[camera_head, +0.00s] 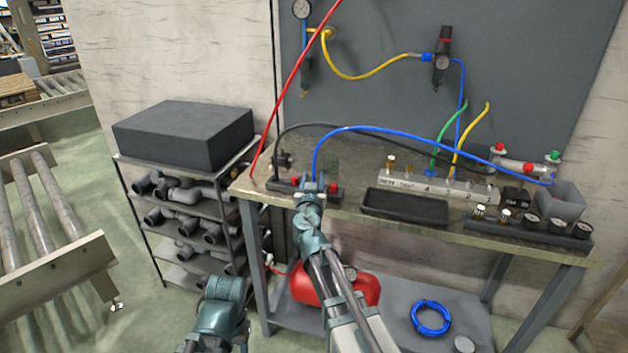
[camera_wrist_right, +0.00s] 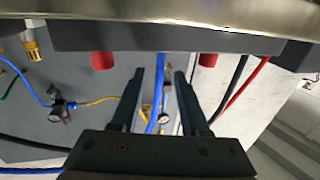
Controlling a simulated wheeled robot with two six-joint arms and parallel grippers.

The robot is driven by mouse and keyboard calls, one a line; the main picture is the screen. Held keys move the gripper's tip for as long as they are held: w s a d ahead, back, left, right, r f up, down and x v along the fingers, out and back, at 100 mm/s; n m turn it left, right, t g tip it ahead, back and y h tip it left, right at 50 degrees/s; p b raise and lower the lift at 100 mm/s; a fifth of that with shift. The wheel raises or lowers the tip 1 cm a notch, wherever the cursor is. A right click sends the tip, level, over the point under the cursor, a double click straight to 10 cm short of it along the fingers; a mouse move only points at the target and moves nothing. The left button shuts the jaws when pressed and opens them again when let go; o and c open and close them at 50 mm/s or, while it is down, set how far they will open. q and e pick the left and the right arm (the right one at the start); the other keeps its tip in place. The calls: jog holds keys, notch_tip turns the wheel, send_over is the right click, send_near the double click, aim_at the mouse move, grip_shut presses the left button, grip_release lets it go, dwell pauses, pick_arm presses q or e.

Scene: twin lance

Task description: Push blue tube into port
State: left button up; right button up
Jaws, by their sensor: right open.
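The blue tube (camera_head: 400,134) arches from a dark block (camera_head: 335,199) at the left of the bench to the right end. My right gripper (camera_head: 313,186) is at that left end, by the block with its red caps. In the right wrist view, the blue tube (camera_wrist_right: 157,95) passes between the two spread fingers (camera_wrist_right: 163,82), with a gap on each side. Its end meets the edge of the dark block (camera_wrist_right: 180,40), midway between two red caps; the port and how deep the tube sits are hidden. My left gripper is not seen.
A black tray (camera_head: 405,206) and a pale manifold (camera_head: 425,184) with green and yellow tubes stand to the right. A shelf rack of pipe fittings (camera_head: 190,195) stands left of the bench. A red hose (camera_head: 290,85) rises near my right gripper.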

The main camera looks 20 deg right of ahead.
jog(key=shift+x, duration=0.8)
jog(key=shift+s, duration=0.1)
jog(key=shift+c, duration=0.2)
grip_shut()
jog(key=shift+r, duration=0.15)
